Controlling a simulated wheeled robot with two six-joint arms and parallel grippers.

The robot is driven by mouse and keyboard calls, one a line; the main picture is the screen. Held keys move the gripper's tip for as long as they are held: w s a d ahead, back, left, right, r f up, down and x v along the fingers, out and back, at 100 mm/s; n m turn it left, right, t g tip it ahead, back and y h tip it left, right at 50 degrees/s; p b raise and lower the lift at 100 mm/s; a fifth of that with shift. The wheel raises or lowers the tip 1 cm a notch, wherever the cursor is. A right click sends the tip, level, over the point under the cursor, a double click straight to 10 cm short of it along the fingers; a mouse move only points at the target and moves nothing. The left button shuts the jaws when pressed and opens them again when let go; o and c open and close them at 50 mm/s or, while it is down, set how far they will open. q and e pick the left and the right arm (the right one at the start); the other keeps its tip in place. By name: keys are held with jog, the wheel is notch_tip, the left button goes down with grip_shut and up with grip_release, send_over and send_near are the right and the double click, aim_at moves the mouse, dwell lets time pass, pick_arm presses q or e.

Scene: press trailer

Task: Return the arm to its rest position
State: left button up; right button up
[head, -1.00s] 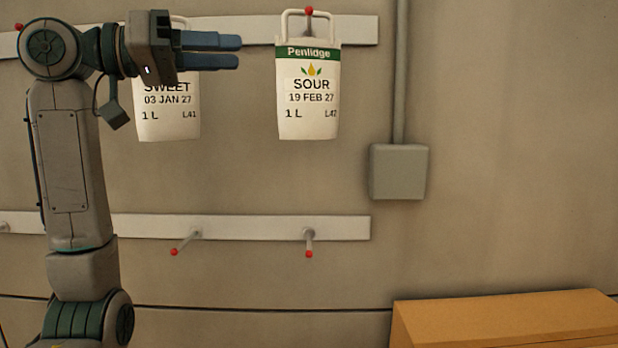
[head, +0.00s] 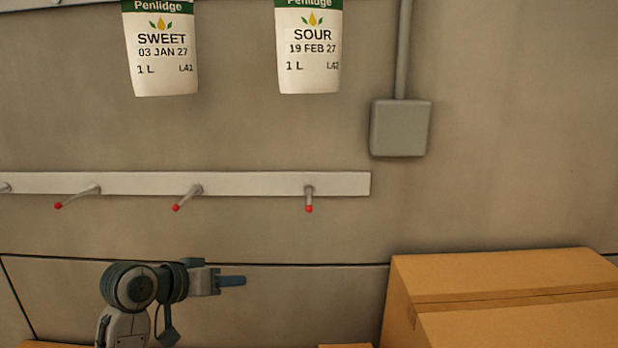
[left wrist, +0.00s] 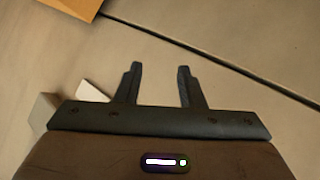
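My left gripper (head: 232,281) is low in the head view, below the lower peg rail and pointing right. In the left wrist view its two dark fingers (left wrist: 158,84) stand apart with nothing between them. My right gripper is in neither view. A white pouch labelled SWEET (head: 161,60) and a white pouch labelled SOUR (head: 310,55) hang side by side high on the wall. Their tops are cut off by the picture edge. My left gripper is well below both and touches neither.
The lower rail (head: 250,183) carries bare red-tipped pegs that stick out from the wall. A grey box (head: 401,128) with a conduit is on the wall at right. Cardboard boxes (head: 500,275) fill the lower right. The wall between my left gripper and the boxes is clear.

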pick_arm(q)
jog(key=s+a+f+n+g+y, duration=0.1)
jog(key=s+f+y, duration=0.1)
jog(key=s+f, duration=0.35)
jog(key=s+a+f+y, duration=0.1)
jog(key=s+a+f, duration=0.15)
jog(key=f, duration=0.65)
jog(key=s+a+f+g+y, duration=0.2)
jog(key=s+f, duration=0.3)
jog(key=s, duration=0.4)
jog(key=s+a+f+g+y, duration=0.1)
jog(key=s+a+f+y, duration=0.2)
jog(key=s, duration=0.7)
jog(key=s+a+f+g+y, duration=0.1)
jog(key=s+a+f+g, duration=0.1)
jog(key=s+f, duration=0.55)
notch_tip(320, 180, down, 28)
jog(key=a, duration=0.3)
jog(key=s+f+n+g+b, duration=0.1)
jog(key=s+f+g, duration=0.1)
jog(key=s+f, duration=1.8)
jog(key=shift+a+f+b, duration=0.35)
jog(key=shift+a+f, duration=0.1)
jog(key=shift+f, duration=0.45)
